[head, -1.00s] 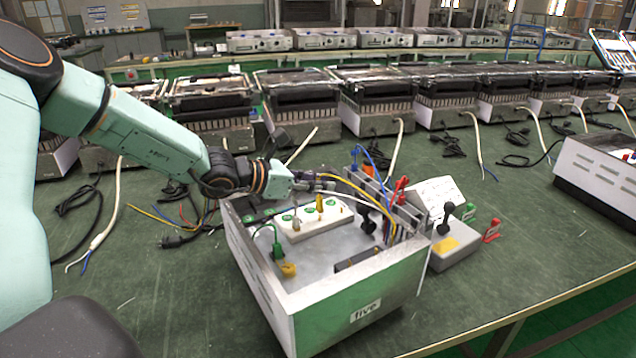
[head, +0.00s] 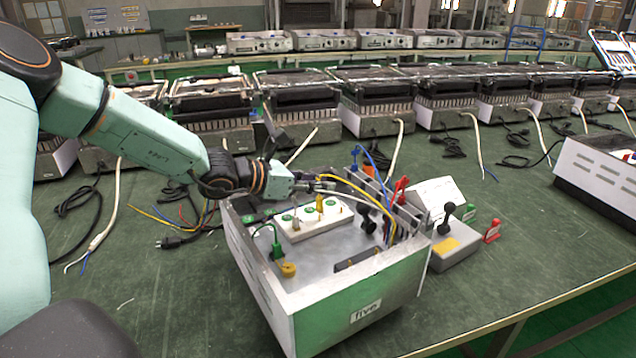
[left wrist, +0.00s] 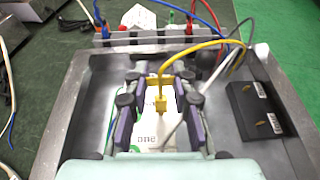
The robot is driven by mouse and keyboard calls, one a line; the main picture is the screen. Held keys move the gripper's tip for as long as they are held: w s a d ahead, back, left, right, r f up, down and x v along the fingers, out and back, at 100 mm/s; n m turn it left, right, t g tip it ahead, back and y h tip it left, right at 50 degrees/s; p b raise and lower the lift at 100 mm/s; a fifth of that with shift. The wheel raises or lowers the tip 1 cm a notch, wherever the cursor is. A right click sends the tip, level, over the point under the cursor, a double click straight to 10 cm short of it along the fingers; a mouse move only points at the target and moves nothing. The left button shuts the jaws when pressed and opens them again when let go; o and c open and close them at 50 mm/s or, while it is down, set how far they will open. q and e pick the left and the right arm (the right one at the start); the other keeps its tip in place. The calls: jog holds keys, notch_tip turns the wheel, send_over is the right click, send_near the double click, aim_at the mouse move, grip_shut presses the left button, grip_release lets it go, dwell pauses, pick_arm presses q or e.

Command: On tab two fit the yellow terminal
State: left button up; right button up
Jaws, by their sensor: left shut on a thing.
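The yellow terminal (head: 319,203) stands upright at the white block (head: 302,233) in the open metal case (head: 320,262). In the left wrist view the yellow terminal (left wrist: 158,98) is between my two fingers, with its yellow wire leading away and up. The white block (left wrist: 148,148) under it bears the word "one". My left gripper (head: 322,187) is over the block and shut on the yellow terminal; the finger contact is hard to make out. I cannot tell how far the terminal sits on a tab. My right gripper is not in view.
Red and blue plugs and wires stand at the case's right partition (head: 400,215). A green terminal (head: 277,251) is at the left inside. A grey box with a black lever (head: 452,247) stands right of the case.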

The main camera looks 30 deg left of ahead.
aim_at(318, 198)
pick_arm(q)
jog(key=shift+f+b, duration=1.1)
jog(key=shift+f, duration=0.1)
jog(key=o, duration=0.8)
jog(key=shift+o, duration=0.2)
notch_tip(318, 198, up, 10)
dwell(0.3)
jog(key=shift+s+f, duration=0.1)
dwell(0.5)
